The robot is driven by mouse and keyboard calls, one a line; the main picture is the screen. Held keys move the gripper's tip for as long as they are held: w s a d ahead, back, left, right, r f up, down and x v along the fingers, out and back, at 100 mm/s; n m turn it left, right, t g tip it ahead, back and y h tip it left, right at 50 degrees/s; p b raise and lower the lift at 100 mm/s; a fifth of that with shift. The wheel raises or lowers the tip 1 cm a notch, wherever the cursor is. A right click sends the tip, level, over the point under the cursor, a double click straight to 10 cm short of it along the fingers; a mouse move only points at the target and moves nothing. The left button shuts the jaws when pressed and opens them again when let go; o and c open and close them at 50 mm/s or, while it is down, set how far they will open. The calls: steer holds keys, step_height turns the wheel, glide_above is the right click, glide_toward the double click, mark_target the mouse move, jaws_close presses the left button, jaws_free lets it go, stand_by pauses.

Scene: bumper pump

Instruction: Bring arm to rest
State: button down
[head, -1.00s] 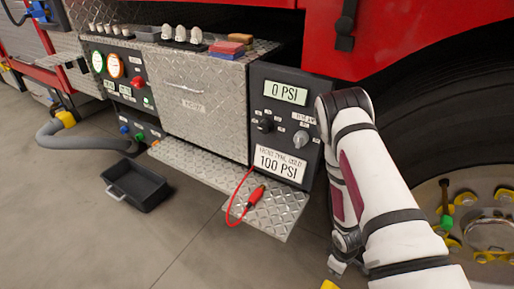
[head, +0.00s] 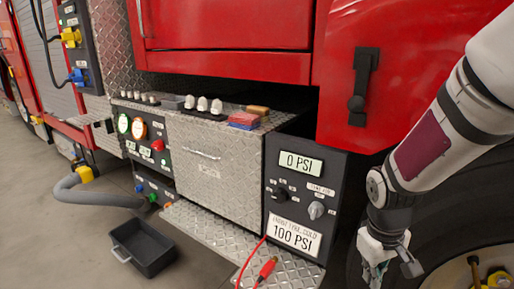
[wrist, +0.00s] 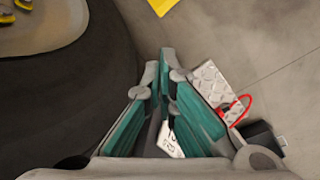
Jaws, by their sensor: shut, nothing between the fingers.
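My arm hangs at the right side of the head view, with its wrist bent so that my gripper (head: 378,274) points down in front of the dark tire. The gripper is shut and empty. In the wrist view the gripper (wrist: 164,72) shows its green-lined fingers, with the tips together and nothing held. It is to the right of the pump panel (head: 297,200), which reads 0 PSI on its display and 100 PSI on its label, and it looks apart from it.
A red air hose end (head: 267,268) lies on the metal step (head: 205,228); the hose also shows in the wrist view (wrist: 240,108). A black bin (head: 142,247) stands on the floor. The tire (head: 440,215) is close behind my gripper. A red hatch (head: 400,70) is above.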

steer(key=s+a+r+m+y, duration=0.1)
steer(key=s+a+r, duration=0.2)
steer(key=s+r, duration=0.7)
steer(key=s+a+r+m, duration=0.25)
steer(key=s+r, duration=0.25)
steer(key=s, duration=0.9)
step_height(320, 180, up, 29)
steer(key=t+p, duration=0.3)
steer(key=p, duration=2.4)
steer(key=shift+r+n+t, duration=0.15)
steer(key=shift+n+t, duration=0.2)
steer(key=shift+t, duration=0.05)
steer(key=shift+w, duration=0.15)
